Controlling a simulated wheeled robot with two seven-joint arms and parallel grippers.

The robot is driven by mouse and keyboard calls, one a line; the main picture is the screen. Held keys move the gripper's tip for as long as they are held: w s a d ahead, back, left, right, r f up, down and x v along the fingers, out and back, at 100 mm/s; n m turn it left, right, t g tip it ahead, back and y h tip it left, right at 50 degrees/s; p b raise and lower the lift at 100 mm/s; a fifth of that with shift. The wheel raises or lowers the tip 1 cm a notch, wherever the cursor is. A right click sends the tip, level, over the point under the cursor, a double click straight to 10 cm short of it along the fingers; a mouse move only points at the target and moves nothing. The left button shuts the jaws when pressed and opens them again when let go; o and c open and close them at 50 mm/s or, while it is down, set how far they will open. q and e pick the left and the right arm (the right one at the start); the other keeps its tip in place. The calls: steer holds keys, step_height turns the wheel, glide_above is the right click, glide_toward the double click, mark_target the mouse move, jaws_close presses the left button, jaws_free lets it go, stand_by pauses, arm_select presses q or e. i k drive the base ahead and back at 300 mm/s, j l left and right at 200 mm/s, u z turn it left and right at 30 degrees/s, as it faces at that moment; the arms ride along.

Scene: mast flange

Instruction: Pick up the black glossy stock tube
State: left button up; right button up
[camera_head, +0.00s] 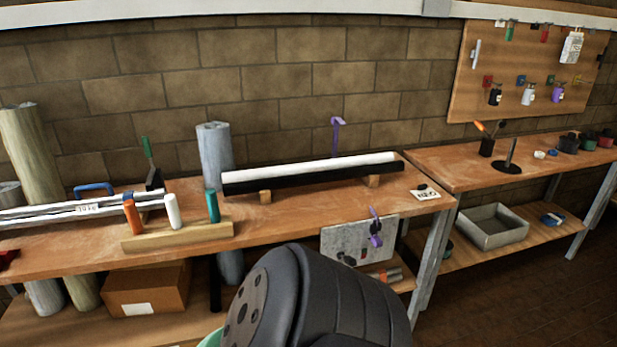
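A long black tube (315,178) lies level on the left workbench, resting on two small wooden blocks (265,197). Its far right end shows near the bench's right edge. A white tube (310,169) lies parallel right behind it, and I cannot tell whether they touch. A dark upright length (215,286) shows below the bench, partly hidden; I cannot tell what it is. A dark link of my own arm fills the bottom middle. Neither of my grippers is in view.
A wooden stand (190,236) with orange, white and teal handles sits at the bench front. A grey roll (214,152) stands behind the tubes' left end. A purple hook (337,135) rises behind them. A grey panel (340,236) hangs at the front edge.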

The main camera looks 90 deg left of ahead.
mark_target(316, 177)
steer(key=u, duration=2.7)
